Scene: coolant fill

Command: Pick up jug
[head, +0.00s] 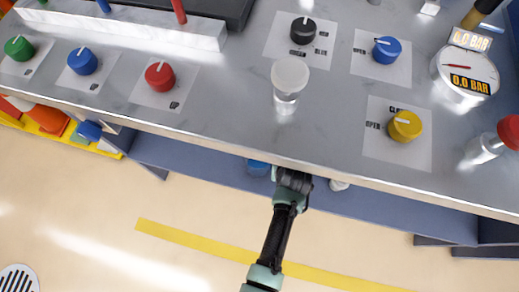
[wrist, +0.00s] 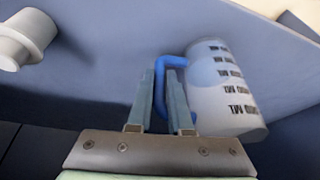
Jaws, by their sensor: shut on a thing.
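The jug (wrist: 225,95) is a whitish, translucent measuring jug with dark printed marks and a blue handle (wrist: 163,85). It appears tilted in the wrist view. My gripper (wrist: 170,85) is shut on the blue handle, with one finger on each side of it. In the head view my gripper (head: 294,178) is at the front edge of the workbench, partly under it. A small blue part (head: 258,168) shows below the bench edge there, likely the jug; the rest is hidden by the bench top.
The grey bench top (head: 230,100) overhangs my gripper. A white cylindrical thing (wrist: 25,38) stands left in the wrist view. Open floor lies in front.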

